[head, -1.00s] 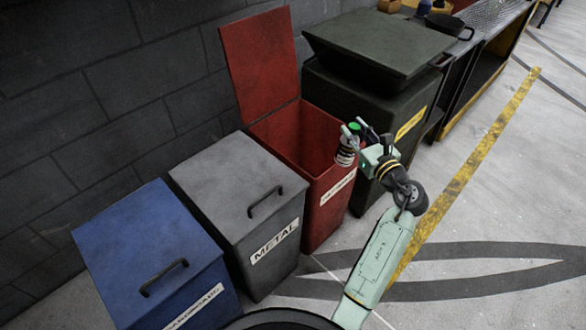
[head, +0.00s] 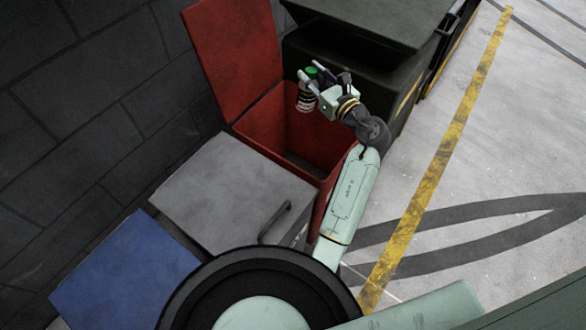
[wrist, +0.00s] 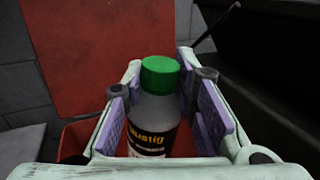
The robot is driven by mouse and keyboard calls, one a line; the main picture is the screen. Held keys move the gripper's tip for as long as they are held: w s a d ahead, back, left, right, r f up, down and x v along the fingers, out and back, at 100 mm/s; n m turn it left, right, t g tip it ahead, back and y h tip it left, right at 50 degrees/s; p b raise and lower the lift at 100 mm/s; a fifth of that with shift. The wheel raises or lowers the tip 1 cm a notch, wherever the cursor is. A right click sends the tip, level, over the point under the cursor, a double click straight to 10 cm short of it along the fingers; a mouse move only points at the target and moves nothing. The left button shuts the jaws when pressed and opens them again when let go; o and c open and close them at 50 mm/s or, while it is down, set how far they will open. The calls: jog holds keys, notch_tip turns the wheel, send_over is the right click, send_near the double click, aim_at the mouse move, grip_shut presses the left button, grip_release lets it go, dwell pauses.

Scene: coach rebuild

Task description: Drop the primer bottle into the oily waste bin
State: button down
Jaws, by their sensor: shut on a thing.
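The primer bottle (wrist: 155,112) is grey with a green cap and a dark label with yellow lettering. My gripper (head: 318,78) is shut on it; in the wrist view the bottle stands upright between the purple finger pads. In the head view the bottle (head: 306,99) appears over the open red bin (head: 262,128), in front of its far wall. The red bin's lid (head: 232,50) is raised against the wall. The bin's front label is hidden by my arm in the current head view. The red lid also shows in the wrist view (wrist: 95,50).
A grey bin (head: 225,190) with a closed lid stands left of the red bin, and a blue bin (head: 125,275) beyond it. A large dark bin (head: 350,60) with its lid down stands to the right. Open floor with a yellow line (head: 450,150) lies right.

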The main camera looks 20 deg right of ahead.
notch_tip(320, 180, down, 6)
jog(key=b, duration=0.4)
jog(key=shift+r, duration=0.15)
jog(key=shift+r, duration=0.1)
jog(key=c, duration=1.2)
grip_release()
jog(key=shift+s, duration=0.15)
jog(key=v, duration=1.2)
